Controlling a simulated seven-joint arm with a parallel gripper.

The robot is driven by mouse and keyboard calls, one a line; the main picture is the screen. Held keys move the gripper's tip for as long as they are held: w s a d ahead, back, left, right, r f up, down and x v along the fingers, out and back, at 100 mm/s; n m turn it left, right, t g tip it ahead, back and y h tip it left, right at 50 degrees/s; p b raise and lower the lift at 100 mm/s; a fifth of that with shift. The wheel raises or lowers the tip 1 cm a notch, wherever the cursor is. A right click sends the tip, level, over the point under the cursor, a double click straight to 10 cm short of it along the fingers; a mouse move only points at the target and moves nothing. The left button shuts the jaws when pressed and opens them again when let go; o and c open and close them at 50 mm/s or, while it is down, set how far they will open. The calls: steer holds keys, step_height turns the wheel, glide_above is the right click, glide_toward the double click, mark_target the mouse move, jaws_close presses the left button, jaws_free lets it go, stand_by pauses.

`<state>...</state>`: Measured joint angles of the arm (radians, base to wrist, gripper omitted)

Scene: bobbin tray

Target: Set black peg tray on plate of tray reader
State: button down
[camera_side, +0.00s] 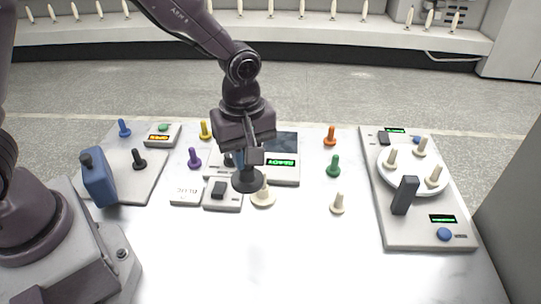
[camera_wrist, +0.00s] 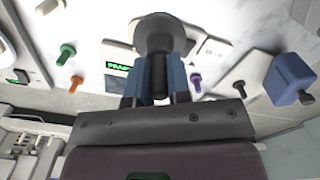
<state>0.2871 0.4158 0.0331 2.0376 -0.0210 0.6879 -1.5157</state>
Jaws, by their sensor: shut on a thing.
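The black peg tray (camera_side: 247,183), a dark round disc with an upright peg, hangs upright under my gripper (camera_side: 255,156) in the side view. The gripper is shut on its peg. In the wrist view the tray's disc (camera_wrist: 160,34) lies beyond the fingers, with the peg between my gripper's blue fingertips (camera_wrist: 156,85). The tray reader (camera_side: 285,172) is the pale unit with a dark screen and a green READY display, just behind the tray. My gripper and the tray hide part of it; I cannot make out its plate clearly. The tray's exact height is unclear.
A small box with a black switch (camera_side: 219,190) is just left. Purple (camera_side: 195,158), yellow, orange and green pegs stand around. A right-hand unit (camera_side: 408,236) bears a white turntable. The front table is clear.

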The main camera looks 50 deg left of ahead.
steer(key=shift+s+a+r, duration=0.15)
steer(key=shift+s+r, duration=0.05)
steer(key=shift+s, duration=0.05)
steer(key=shift+w+a, duration=0.1)
steer(key=shift+w, duration=0.25)
steer(key=shift+w+a+f+n, duration=1.2)
steer(key=shift+w+a, duration=1.2)
steer(key=shift+w, duration=1.25)
steer(key=shift+w+a+f+n, duration=0.8)
steer(key=shift+w+a+f, duration=0.65)
steer(key=shift+w+a, duration=1.6)
steer(key=shift+w+a+f+n, duration=1)
steer(key=shift+w+a+f, duration=0.6)
steer(key=shift+w, duration=2.6)
steer(key=shift+a, duration=0.2)
steer(key=shift+f, duration=1.1)
